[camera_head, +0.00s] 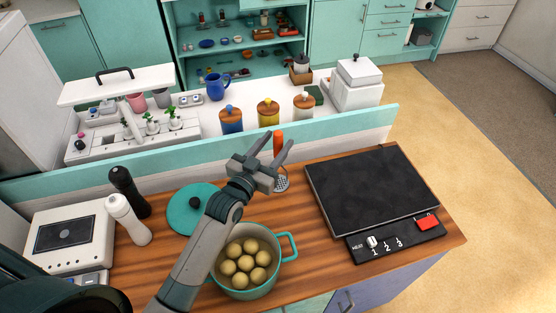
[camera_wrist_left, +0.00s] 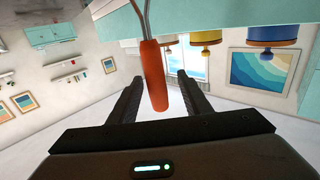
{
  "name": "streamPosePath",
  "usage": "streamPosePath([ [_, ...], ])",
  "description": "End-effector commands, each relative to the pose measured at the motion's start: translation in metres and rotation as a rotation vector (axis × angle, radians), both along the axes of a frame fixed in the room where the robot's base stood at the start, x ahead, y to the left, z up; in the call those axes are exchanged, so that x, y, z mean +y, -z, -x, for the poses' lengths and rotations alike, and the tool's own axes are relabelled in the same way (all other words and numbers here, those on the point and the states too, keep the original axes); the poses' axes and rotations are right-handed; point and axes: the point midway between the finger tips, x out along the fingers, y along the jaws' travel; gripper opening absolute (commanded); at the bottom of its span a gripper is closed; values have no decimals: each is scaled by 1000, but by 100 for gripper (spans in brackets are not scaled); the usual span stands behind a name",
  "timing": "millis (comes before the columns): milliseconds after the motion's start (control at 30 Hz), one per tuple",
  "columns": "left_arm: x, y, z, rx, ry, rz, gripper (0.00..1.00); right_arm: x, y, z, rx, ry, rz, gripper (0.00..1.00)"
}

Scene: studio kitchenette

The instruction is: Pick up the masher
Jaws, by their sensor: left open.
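The masher has an orange handle (camera_head: 279,142) and a perforated metal head (camera_head: 281,183). It appears to stand handle up on the wooden counter, behind the pot. My left gripper (camera_head: 279,138) is open, and its fingers point toward the handle. In the left wrist view, the orange handle (camera_wrist_left: 154,78) shows between the two spread fingers of the gripper (camera_wrist_left: 158,82), with gaps at its sides. I cannot tell whether a finger touches it. Part of the masher's shaft is hidden behind the gripper in the head view. My right gripper is not in view.
A teal pot (camera_head: 247,284) of round potatoes stands below my left arm, its teal lid (camera_head: 184,214) left of it. A black cooktop (camera_head: 370,188) lies right. Two mills (camera_head: 128,220) stand left.

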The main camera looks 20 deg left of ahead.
Motion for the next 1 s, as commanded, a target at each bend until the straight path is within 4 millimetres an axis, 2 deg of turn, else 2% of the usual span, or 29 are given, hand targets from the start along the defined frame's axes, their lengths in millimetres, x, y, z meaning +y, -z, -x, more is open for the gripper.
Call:
streamPosePath([
  [33, -2, -6, -5, -2, 0, 1, 44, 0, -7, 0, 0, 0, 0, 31],
  [200, -10, -13, -24, -1, 0, 1, 44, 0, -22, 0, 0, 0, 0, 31],
  [400, -13, -9, -42, 0, 0, 0, 44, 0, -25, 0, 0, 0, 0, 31],
  [900, -13, -7, -43, 0, 0, 0, 44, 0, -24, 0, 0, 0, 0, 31],
  [933, -13, -7, -43, 0, 0, 0, 42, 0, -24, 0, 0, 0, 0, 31],
  [1000, -13, -7, -43, 0, 0, 0, 25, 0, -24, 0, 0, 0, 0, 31],
])
